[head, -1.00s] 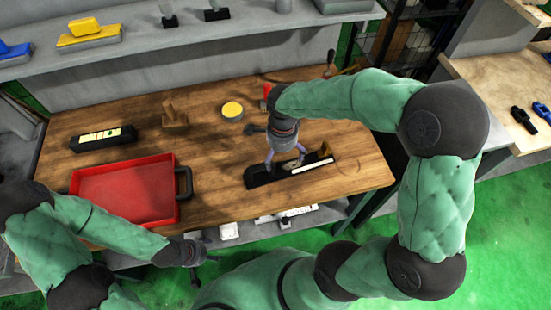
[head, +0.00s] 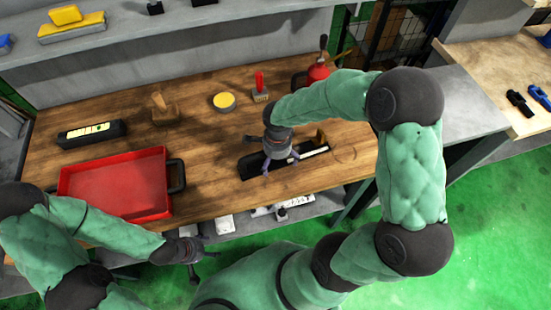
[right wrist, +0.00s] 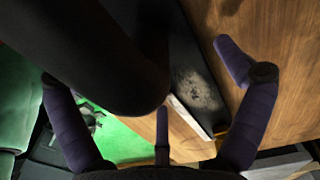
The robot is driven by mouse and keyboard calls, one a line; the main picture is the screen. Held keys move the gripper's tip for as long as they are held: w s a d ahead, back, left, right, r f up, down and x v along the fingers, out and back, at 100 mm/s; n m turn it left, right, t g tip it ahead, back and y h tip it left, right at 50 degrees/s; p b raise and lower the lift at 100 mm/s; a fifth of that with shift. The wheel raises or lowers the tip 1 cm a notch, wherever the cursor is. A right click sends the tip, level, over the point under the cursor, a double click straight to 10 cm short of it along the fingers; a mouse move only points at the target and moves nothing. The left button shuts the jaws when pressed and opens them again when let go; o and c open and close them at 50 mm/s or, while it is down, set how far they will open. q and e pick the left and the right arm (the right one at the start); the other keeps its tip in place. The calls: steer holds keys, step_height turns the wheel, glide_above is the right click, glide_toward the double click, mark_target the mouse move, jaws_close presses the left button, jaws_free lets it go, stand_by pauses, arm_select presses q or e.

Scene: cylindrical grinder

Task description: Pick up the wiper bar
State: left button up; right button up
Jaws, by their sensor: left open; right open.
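What looks like the wiper bar is a long dark piece with a pale strip along its front edge (head: 310,155), lying on the wooden table (head: 210,160) at the right. A yellowish upright part stands at its right end. My right gripper (head: 273,158) is open over its left half, fingers pointing down; contact cannot be told. In the right wrist view the dark bar with its pale edge (right wrist: 198,95) lies to the left of the right-hand finger, partly hidden by a large black shape. My left gripper (head: 197,258) is open and empty, in front of the table edge.
A red tray (head: 115,185) with black handles sits at the left front. Behind are a black box (head: 90,134), a wooden block (head: 163,110), a yellow tin (head: 224,101), a red-handled brush (head: 260,88) and a red can (head: 317,72).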

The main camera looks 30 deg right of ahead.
steer(key=shift+r, duration=0.1)
steer(key=c, duration=1.6)
